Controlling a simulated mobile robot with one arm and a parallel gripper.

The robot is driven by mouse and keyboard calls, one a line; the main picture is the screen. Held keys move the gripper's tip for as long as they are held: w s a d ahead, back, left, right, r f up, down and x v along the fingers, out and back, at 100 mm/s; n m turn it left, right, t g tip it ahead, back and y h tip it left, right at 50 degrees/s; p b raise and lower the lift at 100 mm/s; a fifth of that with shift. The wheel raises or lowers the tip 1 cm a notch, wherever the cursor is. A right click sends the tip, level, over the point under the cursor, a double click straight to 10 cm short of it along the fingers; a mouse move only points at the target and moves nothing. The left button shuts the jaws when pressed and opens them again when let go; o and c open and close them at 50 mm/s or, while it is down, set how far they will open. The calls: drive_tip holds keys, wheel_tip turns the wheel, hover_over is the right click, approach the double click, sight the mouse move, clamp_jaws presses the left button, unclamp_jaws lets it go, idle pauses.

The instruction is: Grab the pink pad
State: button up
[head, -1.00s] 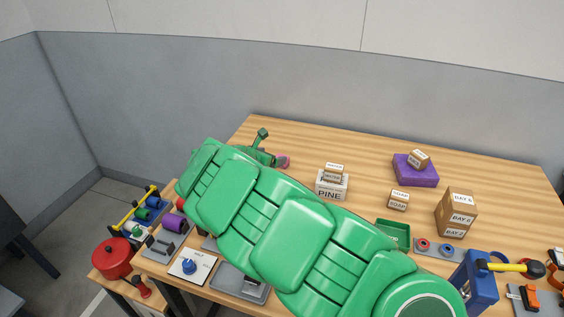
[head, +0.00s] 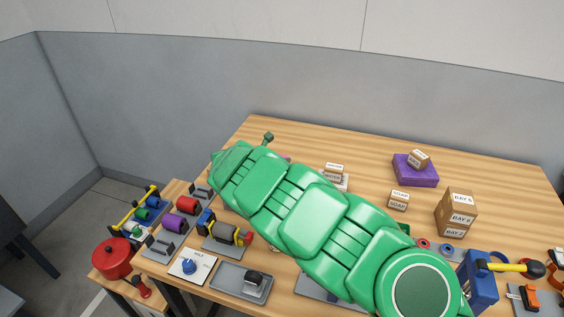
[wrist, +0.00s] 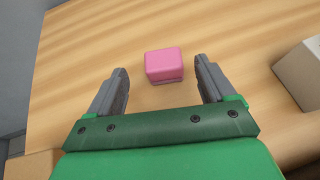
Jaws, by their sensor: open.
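The pink pad (wrist: 164,63) is a small rounded block lying on the wooden table, seen in the wrist view just beyond and between my fingertips. My gripper (wrist: 161,80) is open and empty, with one grey finger to each side of the pad's line and bare wood between them. In the head view my green arm covers nearly all of the pad; only a small pink sliver shows at its upper edge (head: 288,159).
A box (wrist: 305,70) stands to the right in the wrist view. On the wooden table (head: 320,143), a purple block (head: 416,172) carries a small box, and stacked boxes (head: 456,213) stand farther right. The wood left of the pad is clear in the wrist view.

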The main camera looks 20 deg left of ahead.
sight(282, 156)
drive_tip(key=shift+d+x, duration=0.1)
drive_tip(key=shift+x, duration=0.7)
drive_tip(key=shift+d+x, duration=0.15)
drive_tip(key=shift+x, duration=1.6)
drive_tip(key=shift+a, duration=0.1)
drive_tip(key=c, duration=1.1)
drive_tip(key=shift+o, duration=0.2)
drive_tip(key=shift+r, duration=0.15)
